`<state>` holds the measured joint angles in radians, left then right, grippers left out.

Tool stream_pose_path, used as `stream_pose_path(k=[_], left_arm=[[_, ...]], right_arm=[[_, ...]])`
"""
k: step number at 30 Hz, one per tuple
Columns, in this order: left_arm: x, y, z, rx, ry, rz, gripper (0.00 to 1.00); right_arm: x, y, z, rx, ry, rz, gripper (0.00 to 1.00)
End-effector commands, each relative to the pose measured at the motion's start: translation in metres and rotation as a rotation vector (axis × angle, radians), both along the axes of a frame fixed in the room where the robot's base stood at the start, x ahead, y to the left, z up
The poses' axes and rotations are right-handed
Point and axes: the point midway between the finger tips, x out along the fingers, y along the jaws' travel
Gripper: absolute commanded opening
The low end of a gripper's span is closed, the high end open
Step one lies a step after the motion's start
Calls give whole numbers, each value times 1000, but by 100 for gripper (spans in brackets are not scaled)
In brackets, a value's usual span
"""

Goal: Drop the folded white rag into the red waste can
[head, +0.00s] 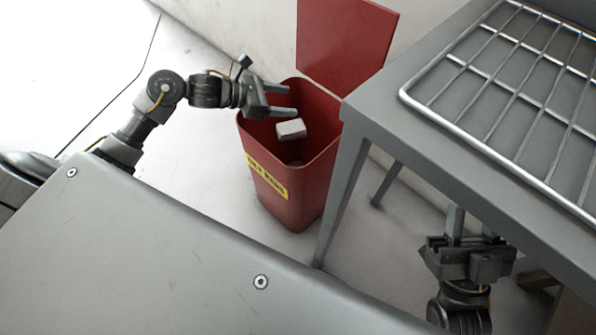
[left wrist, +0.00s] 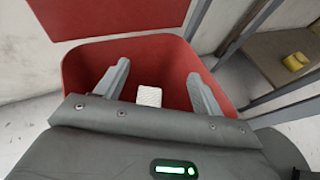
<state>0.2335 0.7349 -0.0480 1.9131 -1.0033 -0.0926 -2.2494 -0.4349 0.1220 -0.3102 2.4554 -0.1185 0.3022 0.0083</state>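The red waste can (head: 262,180) stands on the floor with its lid (head: 345,40) raised, and it also shows in the left wrist view (left wrist: 85,70). The folded white rag (head: 291,129) is a small pale block within the can's mouth, below my left fingers; it also shows between the fingers in the left wrist view (left wrist: 149,96). My left gripper (head: 284,100) is over the can opening with its fingers spread and apart from the rag. My right gripper (head: 467,222) is at the lower right beside the table, with its two fingers apart and nothing seen between them.
A grey table (head: 425,150) with a metal wire rack (head: 500,88) stands right of the can, its leg close to the can. A yellow object (left wrist: 295,61) sits on a brown surface in the left wrist view. Floor left of the can is clear.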

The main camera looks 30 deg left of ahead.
Motion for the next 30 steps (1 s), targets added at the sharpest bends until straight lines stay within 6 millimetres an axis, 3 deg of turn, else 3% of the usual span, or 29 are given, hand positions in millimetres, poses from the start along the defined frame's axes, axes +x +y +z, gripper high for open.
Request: stream_pose_path(k=[11,24,30], left_arm=[[-2,3,1,1,0,1,74],[-49,58,30,5,3,1,74],[-62,73,39,2,3,0,74]], right_arm=[[0,0,0,-1,2,1,36],[4,8,-7,-48,89,17,36],[3,10,-10,-61,117,22,36]])
